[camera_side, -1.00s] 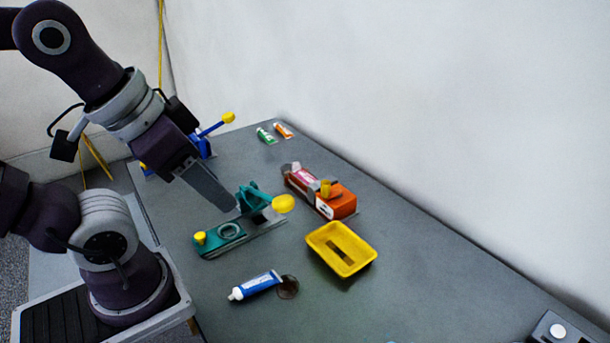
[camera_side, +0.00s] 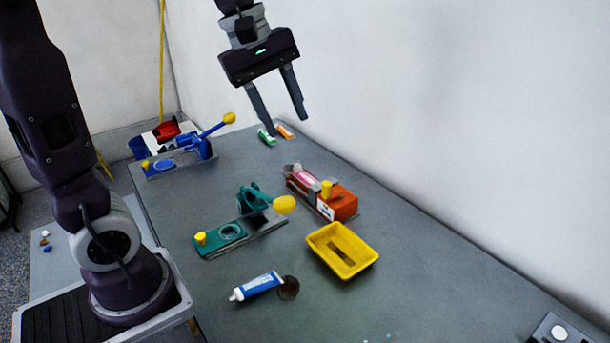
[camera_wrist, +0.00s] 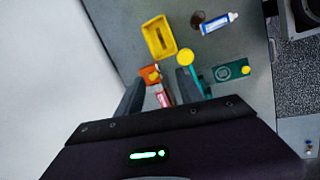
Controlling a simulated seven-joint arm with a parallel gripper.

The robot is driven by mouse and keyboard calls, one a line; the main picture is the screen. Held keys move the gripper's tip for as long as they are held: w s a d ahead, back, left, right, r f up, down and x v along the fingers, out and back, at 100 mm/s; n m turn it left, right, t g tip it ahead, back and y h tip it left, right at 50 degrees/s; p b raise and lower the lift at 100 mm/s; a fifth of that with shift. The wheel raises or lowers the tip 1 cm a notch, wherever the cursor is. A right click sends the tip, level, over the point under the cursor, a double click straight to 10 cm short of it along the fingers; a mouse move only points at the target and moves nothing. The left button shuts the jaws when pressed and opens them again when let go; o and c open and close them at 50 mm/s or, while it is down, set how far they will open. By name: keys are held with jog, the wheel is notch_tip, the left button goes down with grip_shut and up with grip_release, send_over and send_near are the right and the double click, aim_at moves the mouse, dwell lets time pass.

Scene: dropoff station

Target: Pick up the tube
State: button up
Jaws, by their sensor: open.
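A blue and white tube (camera_side: 258,286) with a white cap lies flat near the front of the table, beside a dark round patch (camera_side: 289,288). It also shows in the wrist view (camera_wrist: 219,22) at the top. A small green and white tube (camera_side: 267,137) and a small orange one (camera_side: 285,131) lie at the far end. My gripper (camera_side: 287,122) is open and empty, pointing down. In the side view its fingertips appear near the small tubes; I cannot tell its height. In the wrist view the gripper (camera_wrist: 160,82) shows an orange fixture (camera_wrist: 151,75) between its fingers.
A yellow tray (camera_side: 318,240), a teal clamp fixture (camera_side: 222,237) and an orange fixture (camera_side: 340,203) holding a red and white item stand mid-table. A blue clamp fixture (camera_side: 185,157) stands at the far left. A white wall borders the right edge. The table's front is mostly clear.

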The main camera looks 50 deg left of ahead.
jog(key=w+a+f+n, duration=0.3)
jog(key=w+a+n, duration=0.3)
jog(key=n+g+y, duration=0.2)
jog(key=n+g, duration=0.1)
jog(key=n, duration=1.1)
send_over(305, 173)
jog(key=s+a, duration=0.2)
jog(key=a, duration=0.2)
notch_tip(305, 173, down, 16)
jog(key=f, duration=0.4)
jog(key=d+f, duration=0.1)
jog(key=f, duration=0.1)
jog(key=shift+w+f, duration=0.1)
jog(key=shift+f, duration=0.55)
grip_shut()
